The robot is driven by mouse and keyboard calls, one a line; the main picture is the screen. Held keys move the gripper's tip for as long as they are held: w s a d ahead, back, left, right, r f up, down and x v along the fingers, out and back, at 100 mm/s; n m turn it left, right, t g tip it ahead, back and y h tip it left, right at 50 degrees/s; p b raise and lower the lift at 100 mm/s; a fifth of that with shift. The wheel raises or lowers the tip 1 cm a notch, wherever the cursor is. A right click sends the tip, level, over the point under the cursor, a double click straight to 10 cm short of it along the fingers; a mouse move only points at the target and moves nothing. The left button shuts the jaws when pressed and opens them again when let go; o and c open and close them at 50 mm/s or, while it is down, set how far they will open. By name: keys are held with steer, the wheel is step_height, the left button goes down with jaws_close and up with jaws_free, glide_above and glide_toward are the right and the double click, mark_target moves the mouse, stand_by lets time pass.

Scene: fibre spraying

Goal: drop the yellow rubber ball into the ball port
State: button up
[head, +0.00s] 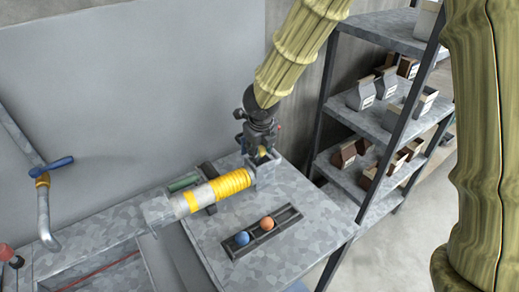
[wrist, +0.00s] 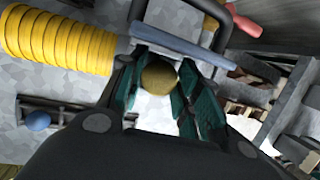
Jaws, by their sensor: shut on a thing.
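My gripper (head: 262,153) points down at the right end of the yellow ribbed tube (head: 228,184). In the wrist view, its teal fingers (wrist: 160,90) are shut on the yellow rubber ball (wrist: 158,78), which shows between them. In the head view only a small yellow patch shows at the fingertips. A grey metal fitting (head: 266,175) stands right below the gripper at the tube's end; it may be the ball port, but its opening is hidden. I cannot tell whether the ball touches it.
A dark tray (head: 286,218) on the grey metal table (head: 310,236) holds a blue ball (head: 242,238) and an orange ball (head: 267,223). A shelf (head: 350,183) with small boxes stands at the right. A pipe with a blue handle (head: 55,164) is at the left.

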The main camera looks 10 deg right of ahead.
steer(key=o, duration=0.9)
steer(key=v, duration=1.2)
steer(key=shift+s, duration=0.1)
